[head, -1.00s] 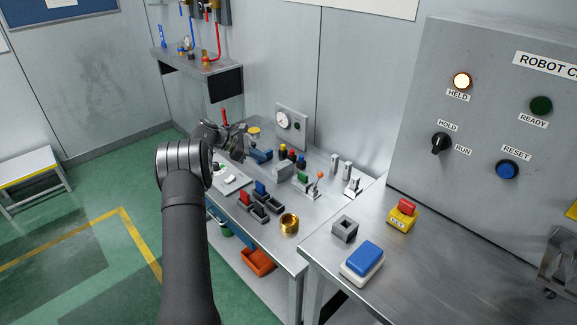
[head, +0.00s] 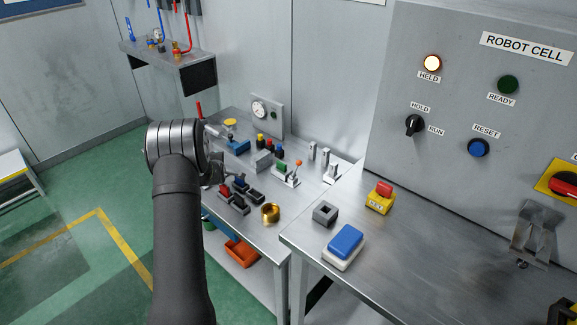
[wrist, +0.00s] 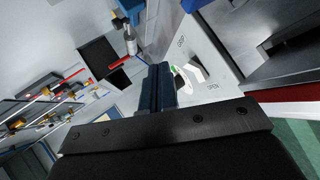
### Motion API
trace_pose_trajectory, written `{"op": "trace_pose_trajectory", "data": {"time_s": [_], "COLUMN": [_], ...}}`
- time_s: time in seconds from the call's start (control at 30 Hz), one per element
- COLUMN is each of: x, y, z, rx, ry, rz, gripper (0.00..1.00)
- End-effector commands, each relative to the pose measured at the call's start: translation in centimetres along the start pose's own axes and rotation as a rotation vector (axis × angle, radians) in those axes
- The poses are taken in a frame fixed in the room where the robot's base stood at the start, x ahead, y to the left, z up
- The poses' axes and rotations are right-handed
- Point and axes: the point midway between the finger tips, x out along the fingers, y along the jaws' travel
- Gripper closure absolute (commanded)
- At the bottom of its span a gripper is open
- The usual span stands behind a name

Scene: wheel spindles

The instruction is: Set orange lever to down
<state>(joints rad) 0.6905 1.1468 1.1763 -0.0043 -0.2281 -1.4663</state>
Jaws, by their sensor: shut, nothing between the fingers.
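The orange lever (head: 298,163) stands on a small light base on the bench in the head view.
A white plate (wrist: 207,66) marked OPEN lies near my fingers. Dark bins with red and blue blocks (head: 240,185), a brass ring (head: 270,213) and a grey block (head: 261,161) stand near the lever. Metal posts (head: 325,156) stand right of it. A gauge panel (head: 267,115) stands behind.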

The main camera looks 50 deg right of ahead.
Motion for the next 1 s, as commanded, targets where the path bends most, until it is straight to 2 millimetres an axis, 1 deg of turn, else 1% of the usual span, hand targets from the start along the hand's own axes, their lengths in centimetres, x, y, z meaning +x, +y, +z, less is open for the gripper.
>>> {"op": "trace_pose_trajectory", "data": {"time_s": [0.03, 0.17, 0.27, 0.37, 0.43, 0.5, 0.6, 0.7, 0.83, 0.93, 1.0], "x": [-0.5, -1.8, -3.2, -5.2, -6.8, -8.4, -10.5, -12.2, -13.4, -13.2, -12.7], "y": [0.2, 0.6, 0.6, 0.5, 0.3, -0.6, -1.6, -2.4, -2.9, -3.2, -2.9], "z": [0.9, 3.3, 5.7, 8.4, 10.4, 12.2, 14.3, 15.7, 16.6, 16.8, 17.2], "rx": [0.034, 0.108, 0.155, 0.192, 0.211, 0.214, 0.211, 0.202, 0.193, 0.187, 0.187], "ry": [-0.014, -0.068, -0.133, -0.219, -0.288, -0.359, -0.450, -0.517, -0.566, -0.570, -0.569], "rz": [0.048, 0.178, 0.278, 0.379, 0.445, 0.494, 0.551, 0.589, 0.614, 0.608, 0.608], "gripper": [1.00, 1.00, 1.00, 1.00, 1.00, 1.00, 1.00, 1.00, 1.00, 1.00, 1.00]}}
